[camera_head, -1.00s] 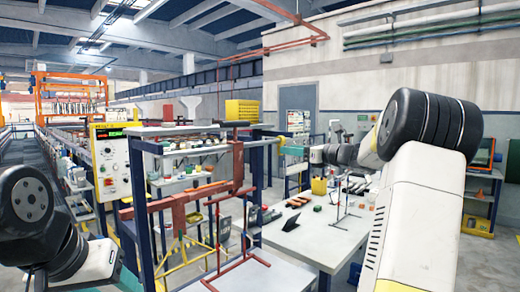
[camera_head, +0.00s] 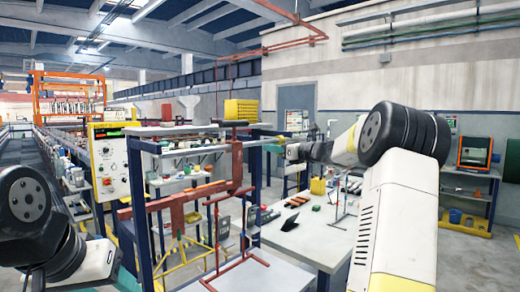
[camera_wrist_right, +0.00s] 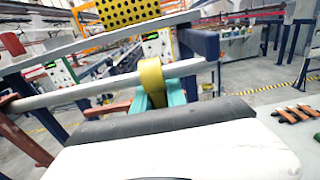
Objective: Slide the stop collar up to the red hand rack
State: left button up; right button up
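The yellow stop collar (camera_wrist_right: 152,76) sits around the pale rail (camera_wrist_right: 70,97); it also shows small in the head view (camera_head: 281,140), near the rail's right end. My right gripper (camera_wrist_right: 160,97) is at the collar from below, its teal fingers on both sides of the collar's lower part. Whether they press on it cannot be told. The red hand rack (camera_head: 235,124) hangs on the rail to the left of the collar in the head view, with a clear gap between them. Of my left arm only dark joints and a pale link show; its gripper is out of view.
Shelves with small parts (camera_head: 190,146) stand behind the rail. A red floor stand (camera_head: 245,262) is low in front.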

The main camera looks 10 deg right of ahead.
grip_shut()
dwell(1.0)
